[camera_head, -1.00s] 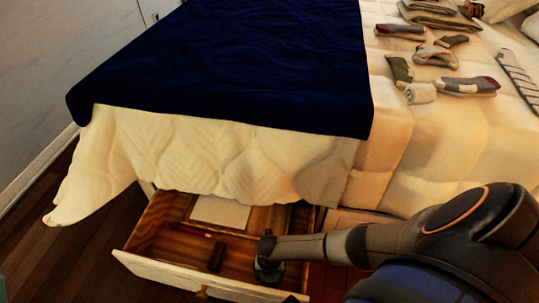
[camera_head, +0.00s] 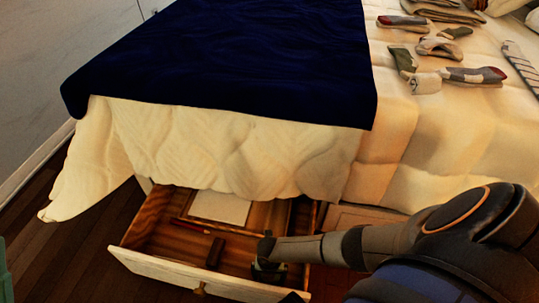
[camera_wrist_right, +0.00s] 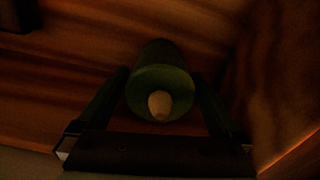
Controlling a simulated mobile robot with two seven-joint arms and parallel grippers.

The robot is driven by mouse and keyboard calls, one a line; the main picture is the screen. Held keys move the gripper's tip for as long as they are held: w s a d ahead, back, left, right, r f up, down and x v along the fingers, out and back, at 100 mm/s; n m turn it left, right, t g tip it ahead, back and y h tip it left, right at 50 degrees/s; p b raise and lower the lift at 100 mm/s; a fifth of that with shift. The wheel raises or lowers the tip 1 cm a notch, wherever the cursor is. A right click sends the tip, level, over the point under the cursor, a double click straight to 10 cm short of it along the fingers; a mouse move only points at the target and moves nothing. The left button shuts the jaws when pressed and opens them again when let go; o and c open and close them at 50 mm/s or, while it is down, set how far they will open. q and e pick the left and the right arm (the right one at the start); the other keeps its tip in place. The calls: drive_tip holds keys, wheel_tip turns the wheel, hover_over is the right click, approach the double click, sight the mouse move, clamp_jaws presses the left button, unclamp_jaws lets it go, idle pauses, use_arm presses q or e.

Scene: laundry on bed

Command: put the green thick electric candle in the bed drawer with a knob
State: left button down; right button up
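The bed drawer (camera_head: 160,268) is pulled out from under the bed, with a small knob (camera_head: 200,289) on its pale front. My right gripper (camera_head: 268,272) reaches down inside the drawer, at its right end. In the right wrist view the thick green candle (camera_wrist_right: 165,76), with a pale flame tip, stands between the two fingers of my right gripper (camera_wrist_right: 162,75). The fingers are close on both sides of it. The view is too dark to tell whether they touch it, or whether its base rests on the drawer floor. My left gripper is not in view.
A dark block (camera_head: 215,251) and a pale flat item (camera_head: 219,208) lie in the drawer. The white cover (camera_head: 230,160) overhangs its back. A dark blue blanket (camera_head: 230,60) and several socks (camera_head: 474,75) lie on the bed. Floor (camera_head: 90,235) is clear left of the drawer.

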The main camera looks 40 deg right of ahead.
wheel_tip(320, 180, up, 11)
drive_tip(key=p, duration=0.8)
drive_tip(key=shift+p, duration=0.3)
drive_tip(key=shift+r+p, duration=0.4)
drive_tip(key=shift+r, duration=0.3)
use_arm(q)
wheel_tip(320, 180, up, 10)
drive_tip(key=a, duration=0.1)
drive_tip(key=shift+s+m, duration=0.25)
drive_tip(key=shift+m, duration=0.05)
